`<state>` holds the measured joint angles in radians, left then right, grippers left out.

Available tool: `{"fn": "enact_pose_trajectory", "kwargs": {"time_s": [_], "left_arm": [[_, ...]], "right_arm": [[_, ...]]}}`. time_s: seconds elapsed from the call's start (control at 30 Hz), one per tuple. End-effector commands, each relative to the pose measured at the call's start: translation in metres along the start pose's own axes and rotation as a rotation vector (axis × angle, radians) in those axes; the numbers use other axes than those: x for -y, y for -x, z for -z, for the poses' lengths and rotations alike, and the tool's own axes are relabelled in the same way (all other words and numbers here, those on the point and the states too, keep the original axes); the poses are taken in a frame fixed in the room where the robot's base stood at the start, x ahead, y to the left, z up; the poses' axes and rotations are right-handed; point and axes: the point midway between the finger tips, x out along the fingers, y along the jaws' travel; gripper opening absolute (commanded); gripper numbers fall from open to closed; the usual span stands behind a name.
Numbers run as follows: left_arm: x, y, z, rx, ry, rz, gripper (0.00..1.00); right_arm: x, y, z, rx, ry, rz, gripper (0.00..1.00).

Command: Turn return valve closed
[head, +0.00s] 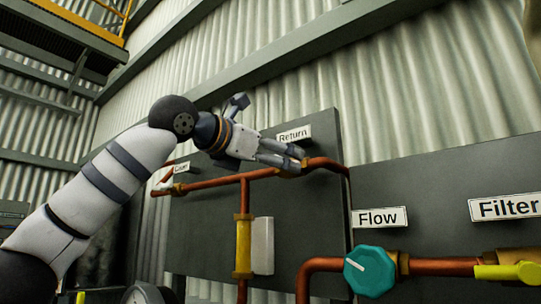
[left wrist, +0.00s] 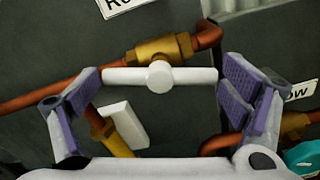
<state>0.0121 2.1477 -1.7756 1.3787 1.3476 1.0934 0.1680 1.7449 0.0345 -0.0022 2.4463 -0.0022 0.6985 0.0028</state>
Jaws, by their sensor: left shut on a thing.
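The return valve is a brass body (left wrist: 158,48) on a copper pipe under the Return label (head: 293,136). Its white T-shaped handle (left wrist: 160,77) lies level across the left wrist view, at a slant to the pipe. My left gripper (head: 290,158) is at the valve, and its fingers stand at the two ends of the handle, so it is held lengthwise between the fingertips. In the head view the fingers hide most of the handle. My right gripper is in neither view.
To the right are the teal Flow knob (head: 369,271) and a yellow handle (head: 508,272) below the Filter label (head: 504,207). A Cover-like small label (head: 181,168) and another valve are left of my gripper. A yellow pipe section (head: 243,245) hangs below.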

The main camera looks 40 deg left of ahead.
Motion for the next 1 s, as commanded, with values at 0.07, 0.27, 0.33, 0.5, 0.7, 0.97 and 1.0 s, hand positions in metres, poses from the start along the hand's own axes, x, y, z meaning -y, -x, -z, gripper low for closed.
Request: {"fn": "enact_pose_trajectory", "kwargs": {"time_s": [0.07,0.27,0.33,0.5,0.7,0.97,1.0], "left_arm": [[0.0,0.0003,-0.0006,0.001,-0.069,0.0,0.64],[0.0009,0.0005,-0.0005,0.001,-0.259,-0.001,0.64],[0.0013,0.0002,-0.0002,0.001,-0.326,-0.001,0.64],[0.002,0.0004,0.0001,0.001,-0.487,-0.001,0.64],[0.0026,0.0005,0.0006,0.0,-0.677,-0.001,0.64],[0.0037,0.0006,0.0011,0.001,-0.914,-0.002,0.64],[0.0039,0.0006,0.0012,0.001,-0.947,-0.002,0.64]], "right_arm": [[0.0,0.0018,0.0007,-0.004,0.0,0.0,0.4],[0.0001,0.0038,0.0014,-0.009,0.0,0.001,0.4],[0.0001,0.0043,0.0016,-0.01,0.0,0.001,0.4],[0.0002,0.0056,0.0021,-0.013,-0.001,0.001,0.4],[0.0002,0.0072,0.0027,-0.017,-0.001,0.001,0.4],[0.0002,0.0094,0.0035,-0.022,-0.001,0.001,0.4],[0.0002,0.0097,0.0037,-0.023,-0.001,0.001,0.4]]}}
